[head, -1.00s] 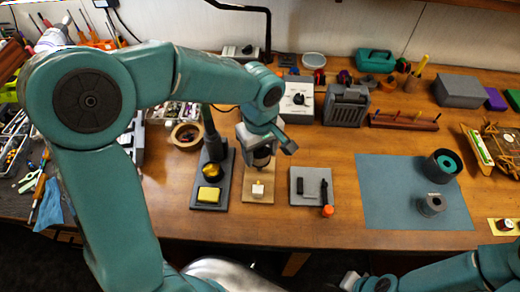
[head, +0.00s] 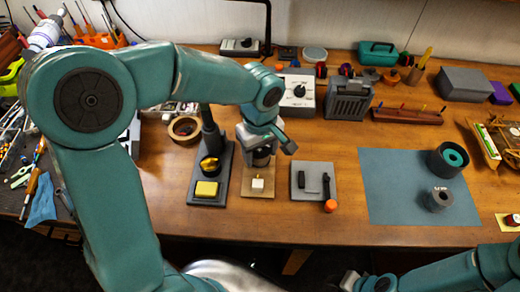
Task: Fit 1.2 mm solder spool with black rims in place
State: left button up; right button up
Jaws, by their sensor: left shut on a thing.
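My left gripper (head: 262,146) is shut on a dark, round thing (head: 262,158), most likely the solder spool. The gripper hides much of it, so its rims and marking cannot be read. It is at the back of a brown board (head: 250,193) that carries a small white block (head: 258,183). I cannot tell whether it touches the board. A grey spool with a light label (head: 438,199) stands on the blue mat. My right gripper (head: 352,281) is low at the bottom edge, small and partly cut off, its jaws unclear.
A soldering stand with a yellow sponge (head: 206,189) is close to the left. A grey plate (head: 313,170) with black parts is to the right. A black cylinder with a teal ring (head: 448,160) stands on the blue mat (head: 390,175). Bare wood lies in front.

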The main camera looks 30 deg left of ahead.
pick_arm(q)
jog(key=shift+f+b, duration=0.6)
jog(key=shift+f, duration=0.1)
jog(key=shift+f, duration=0.15)
jog(key=o, duration=1.5)
jog(key=shift+o, duration=0.2)
jog(key=shift+r+p, duration=3.25)
jog(key=shift+r, duration=1.35)
jog(key=shift+f, duration=0.1)
